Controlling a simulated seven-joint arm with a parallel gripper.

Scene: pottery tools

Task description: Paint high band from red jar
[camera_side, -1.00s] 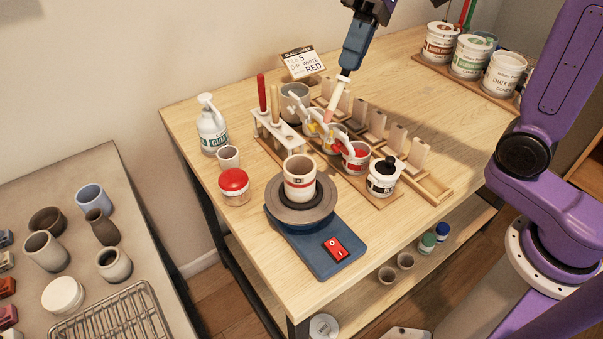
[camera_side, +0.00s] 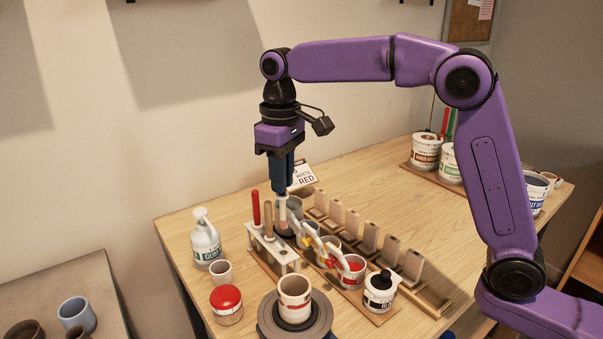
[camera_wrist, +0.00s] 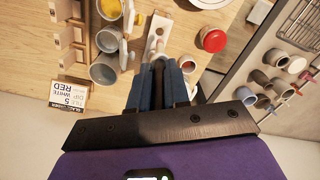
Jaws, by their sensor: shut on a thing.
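My gripper (camera_side: 283,191) points down at the far end of the white tool rack (camera_side: 284,255). It is shut on a pale brush (camera_side: 283,211) with a pinkish lower part. Whether the brush sits in a rack hole or hangs above it, I cannot tell. The wrist view shows my fingers (camera_wrist: 159,88) over the rack (camera_wrist: 158,32), with the brush mostly hidden. The open red jar (camera_side: 351,268) stands at the near end of the jar row. A pale pot (camera_side: 294,291) with a reddish band stands upright on the grey wheel (camera_side: 318,325).
Red and wooden handles stand in the rack. A grey cup (camera_wrist: 104,69) and a lettered card (camera_wrist: 68,92) are close to my gripper. A red-lidded jar (camera_side: 226,304), a small cup (camera_side: 220,272), a white bottle (camera_side: 206,240) and a black-topped jar (camera_side: 379,292) stand nearby.

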